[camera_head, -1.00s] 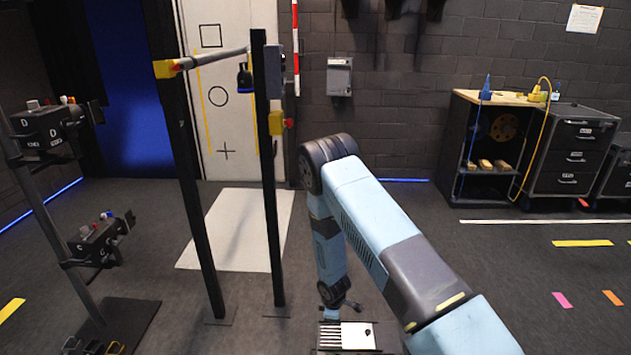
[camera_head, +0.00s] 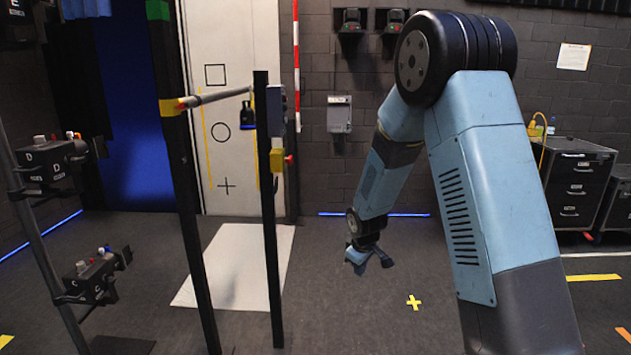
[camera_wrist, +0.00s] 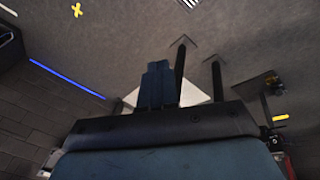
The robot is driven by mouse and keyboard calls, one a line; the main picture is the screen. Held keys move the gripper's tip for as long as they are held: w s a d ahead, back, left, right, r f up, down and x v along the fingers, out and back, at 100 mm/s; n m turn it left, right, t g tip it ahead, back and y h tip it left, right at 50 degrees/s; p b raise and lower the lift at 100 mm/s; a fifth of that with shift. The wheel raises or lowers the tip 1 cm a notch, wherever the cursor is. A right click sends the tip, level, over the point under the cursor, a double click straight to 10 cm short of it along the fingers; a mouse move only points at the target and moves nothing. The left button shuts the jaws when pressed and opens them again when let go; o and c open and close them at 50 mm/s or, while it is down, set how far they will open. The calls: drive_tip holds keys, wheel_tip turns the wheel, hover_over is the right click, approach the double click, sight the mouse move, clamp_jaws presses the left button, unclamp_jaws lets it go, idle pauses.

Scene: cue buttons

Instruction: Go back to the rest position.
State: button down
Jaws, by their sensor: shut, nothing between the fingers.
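My arm is bent, with its big dark elbow joint high in the head view and its forearm hanging down to the left. My gripper (camera_head: 369,262) is at the lower end, pointing down over bare floor, right of the two black posts. It is small there. In the wrist view my blue fingers (camera_wrist: 157,70) lie together, with nothing seen between them. My gripper touches nothing that I can see.
Two black posts (camera_head: 268,210) carry a grey bar, a yellow box (camera_head: 277,161) and other fittings. A stand with black button boxes (camera_head: 92,277) is at left. Black drawers (camera_head: 577,182) stand at right. Floor around the yellow cross (camera_head: 414,302) is clear.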

drive_tip(key=s+d+r+m+t, duration=0.1)
drive_tip(key=s+d+r+m, duration=0.25)
drive_tip(key=s+r, duration=0.55)
drive_tip(key=s+d+r+m, duration=0.2)
drive_tip(key=s+d+r, duration=0.3)
drive_tip(key=r, duration=0.8)
drive_tip(key=s+d+r+m, duration=0.1)
drive_tip(key=s+r, duration=0.3)
drive_tip(key=s, duration=0.6)
drive_tip(key=s+d+r+m+t, duration=0.1)
drive_tip(key=s+r+m, duration=0.2)
drive_tip(key=s, duration=0.7)
drive_tip(key=shift+r, duration=0.55)
